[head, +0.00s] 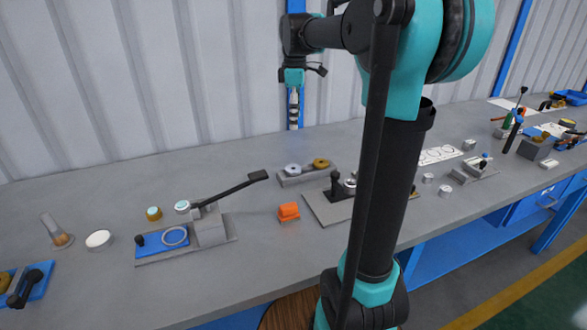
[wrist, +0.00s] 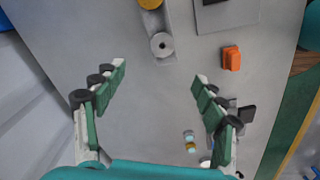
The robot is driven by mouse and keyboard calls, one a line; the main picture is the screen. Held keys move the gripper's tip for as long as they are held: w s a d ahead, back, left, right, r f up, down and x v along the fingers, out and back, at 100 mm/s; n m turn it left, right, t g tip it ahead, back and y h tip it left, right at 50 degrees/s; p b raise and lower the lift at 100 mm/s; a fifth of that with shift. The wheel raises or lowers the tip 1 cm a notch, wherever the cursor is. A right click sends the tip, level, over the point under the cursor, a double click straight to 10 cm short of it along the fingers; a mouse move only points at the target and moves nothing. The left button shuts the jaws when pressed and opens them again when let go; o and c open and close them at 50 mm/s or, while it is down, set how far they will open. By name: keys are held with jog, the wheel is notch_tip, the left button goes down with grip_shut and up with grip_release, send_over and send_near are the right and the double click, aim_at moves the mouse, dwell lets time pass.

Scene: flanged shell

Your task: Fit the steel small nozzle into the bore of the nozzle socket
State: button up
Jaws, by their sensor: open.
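A round grey steel piece with a central hole (head: 292,169), which looks like the small nozzle, sits on a grey rack beside a brass piece (head: 320,164). In the wrist view the steel piece (wrist: 162,46) lies just beyond the gap between my fingertips. My gripper (wrist: 162,72) is open and empty. In the head view my gripper (head: 294,122) points down, high over the back of the bench.
An orange block (head: 288,212) stands in front of the rack. A fixture with a blue pad (head: 150,246) and a raised black lever is to the left. Small cups (head: 98,240) stand farther left. Bare bench (head: 90,195) lies at the back left.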

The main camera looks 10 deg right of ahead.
send_over(294, 168)
jog(key=f, duration=1.2)
jog(key=shift+w+d, duration=0.1)
jog(key=shift+w, duration=0.1)
jog(key=shift+s+f, duration=0.15)
jog(key=shift+f, duration=1.2)
jog(key=shift+s+f, duration=0.1)
jog(key=shift+f, duration=1.2)
jog(key=c, duration=1.5)
jog(key=shift+o, duration=0.2)
jog(key=shift+r, duration=0.1)
